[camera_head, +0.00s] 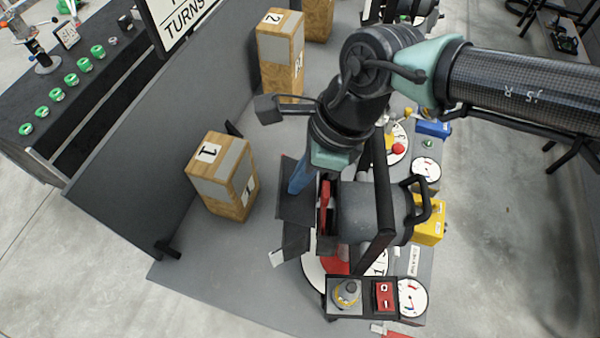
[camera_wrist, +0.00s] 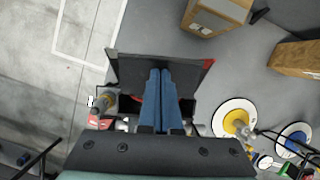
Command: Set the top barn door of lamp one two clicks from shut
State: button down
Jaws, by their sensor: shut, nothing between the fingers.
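Lamp one (camera_head: 365,212) is a dark grey housing in a black yoke, beside the wooden block marked 1. Dark barn-door flaps (camera_head: 294,207) stand at its left, front end. My gripper (camera_head: 294,188) has blue fingers that are shut and empty, pointing down by these flaps. In the wrist view the shut fingers (camera_wrist: 160,74) lie over a wide dark flap (camera_wrist: 128,68) with red at its right corner. I cannot tell whether they touch it. My wrist and fingers hide part of the lamp, so the top door's angle is unclear.
A wooden block marked 1 (camera_head: 222,175) stands left of the lamp, and a block marked 2 (camera_head: 281,55) stands farther back. A control box (camera_head: 346,296) with a knob and red switch, and a round gauge (camera_head: 412,298), sit in front. A grey wall panel (camera_head: 150,130) bounds the left.

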aim_at(304, 191)
jog(key=shift+b+x, duration=0.85)
jog(key=shift+x, duration=0.15)
jog(key=shift+a+r, duration=0.1)
jog(key=shift+a, duration=0.15)
jog(key=shift+a+r, duration=0.25)
jog(key=shift+a, duration=0.05)
jog(key=p+v, duration=0.5)
jog(key=v, duration=0.3)
dwell(0.7)
